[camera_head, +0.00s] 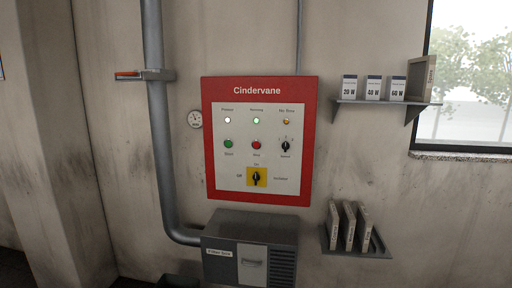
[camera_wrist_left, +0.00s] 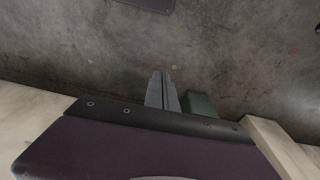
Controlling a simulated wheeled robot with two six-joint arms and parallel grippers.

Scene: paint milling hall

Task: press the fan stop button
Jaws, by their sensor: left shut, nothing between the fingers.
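The red-framed Cindervane panel (camera_head: 209,150) is on the wall in the middle of the head view. The round red button (camera_head: 256,145), its small label apparently reading Stop, is at the panel's middle. A green button (camera_head: 228,144) is to its left and a black speed knob (camera_head: 286,146) to its right. My left gripper (camera_wrist_left: 162,76) shows only in the left wrist view, shut and empty above a grey floor, with no panel in that view. My right gripper is in neither view.
Below the buttons is a black isolator switch on a yellow plate (camera_head: 249,183). A grey metal box (camera_head: 226,236) juts out under the panel. A pipe (camera_head: 157,120) runs down the left. Shelves (camera_head: 376,102) with small boxes and a lower rack (camera_head: 376,251) are at right.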

